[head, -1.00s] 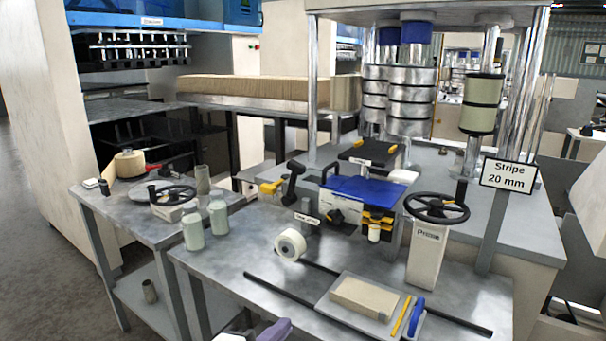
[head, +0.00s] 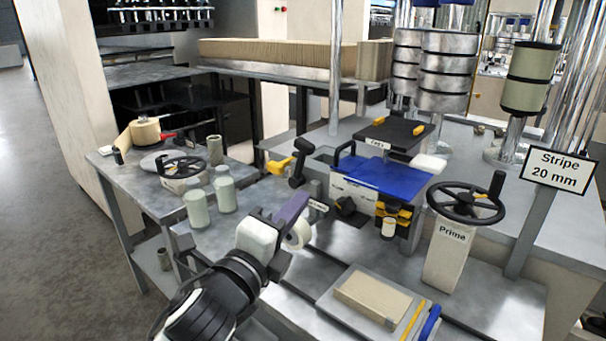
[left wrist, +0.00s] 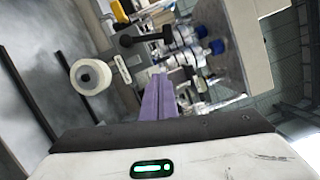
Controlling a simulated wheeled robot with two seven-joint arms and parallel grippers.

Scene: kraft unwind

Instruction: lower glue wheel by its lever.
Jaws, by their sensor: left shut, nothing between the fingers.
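The white glue wheel (head: 297,236) is on the front table, partly hidden behind my left gripper in the head view. It shows whole in the left wrist view (left wrist: 90,76), beside a grey post with a small label. A black lever (head: 297,168) with a knob stands upright behind the wheel, and a black handle (left wrist: 146,38) shows above the post in the left wrist view. My left gripper (head: 296,205) has purple fingers, shut and empty, in front of the lever and apart from it. The fingers (left wrist: 158,97) are together in the wrist view. My right gripper is out of view.
A blue-topped unit (head: 385,176) stands right of the lever, with a yellow part (head: 279,165) to its left. A black handwheel on the Prime post (head: 450,255) and a tray with a kraft block (head: 373,297) are further right. Two bottles (head: 197,208) stand at left.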

